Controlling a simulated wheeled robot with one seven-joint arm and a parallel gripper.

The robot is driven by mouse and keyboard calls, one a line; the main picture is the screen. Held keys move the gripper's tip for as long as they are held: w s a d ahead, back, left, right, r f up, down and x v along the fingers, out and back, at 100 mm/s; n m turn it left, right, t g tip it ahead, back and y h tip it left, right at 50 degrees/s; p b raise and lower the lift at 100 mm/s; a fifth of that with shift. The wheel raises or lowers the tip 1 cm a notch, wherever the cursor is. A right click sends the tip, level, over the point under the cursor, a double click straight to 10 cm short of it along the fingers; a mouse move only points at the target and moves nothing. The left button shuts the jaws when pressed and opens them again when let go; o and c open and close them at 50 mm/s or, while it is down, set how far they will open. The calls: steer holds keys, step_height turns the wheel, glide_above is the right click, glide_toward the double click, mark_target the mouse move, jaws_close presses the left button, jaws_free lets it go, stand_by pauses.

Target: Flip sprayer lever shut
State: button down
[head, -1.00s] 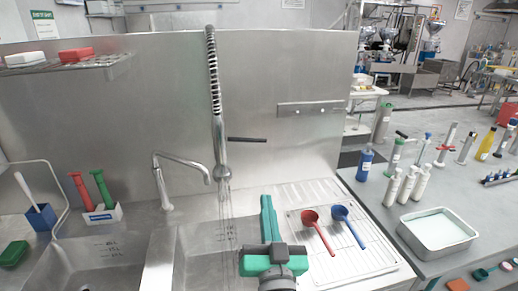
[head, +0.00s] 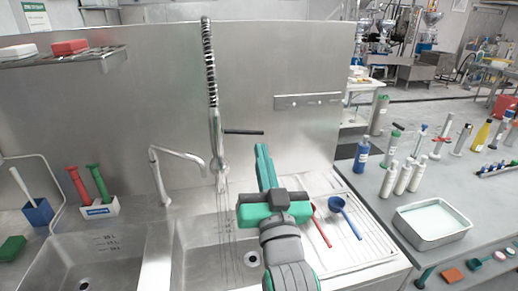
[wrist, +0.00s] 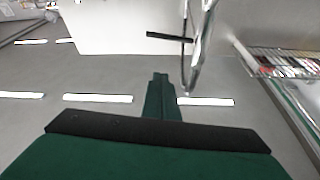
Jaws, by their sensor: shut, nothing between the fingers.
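The sprayer (head: 216,150) hangs on its coiled spring hose over the sink, in front of the steel back wall. Its black lever (head: 244,132) sticks out level to the right. Thin streams of water (head: 226,235) fall from the sprayer head into the basin. My gripper (head: 262,148) is shut and empty, pointing up and forward, with its green fingertips just below and right of the lever's free end in the head view. In the wrist view the lever (wrist: 168,37) shows above the closed fingertips (wrist: 160,76), apart from them, with the sprayer (wrist: 192,65) beside it.
A bent faucet (head: 160,175) stands left of the sprayer. A rack with a blue scoop (head: 338,203) and a red scoop (head: 322,229) lies right of my arm. A shelf (head: 75,58) juts out at upper left. Bottles and a metal tray (head: 432,238) stand on the right-hand table.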

mark_target(244, 132)
steer(key=w+a, duration=0.2)
steer(key=w, duration=0.8)
steer(key=shift+f, duration=0.15)
